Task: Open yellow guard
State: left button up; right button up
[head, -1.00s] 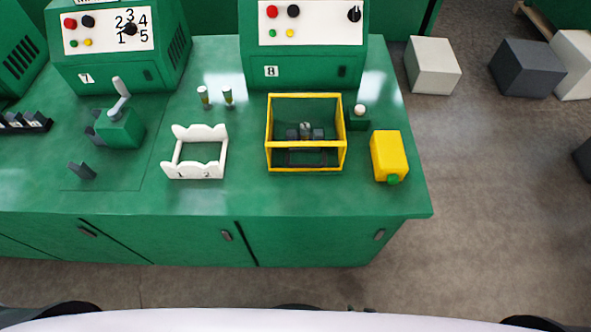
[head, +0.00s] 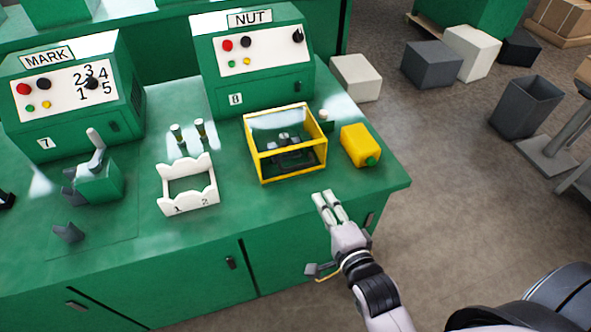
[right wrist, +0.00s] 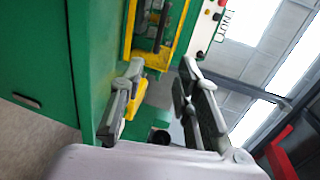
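The yellow guard (head: 294,174) is a box-shaped yellow frame with clear panels. It stands down over a dark fixture (head: 285,153) on the green bench, in front of the machine marked NUT. My right gripper (head: 323,196) is just in front of the guard and to its right, by the bench's front edge, apart from the guard. Its fingers are spread and empty. The right wrist view shows the spread fingers (right wrist: 162,70) with part of the guard's yellow frame (right wrist: 128,30) beyond them. My left gripper is not in view.
A yellow canister (head: 355,143) with a green cap lies right of the guard, close to my right gripper. A white rack (head: 190,205) stands to the left, with two small cylinders behind it. The bench top (head: 235,215) between rack and front edge is clear.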

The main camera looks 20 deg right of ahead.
send_near(301, 165)
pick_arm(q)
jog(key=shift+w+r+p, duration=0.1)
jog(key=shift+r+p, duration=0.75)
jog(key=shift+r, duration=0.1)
pick_arm(e)
jog(key=x, duration=1)
jog(key=shift+f, duration=0.3)
grip_shut()
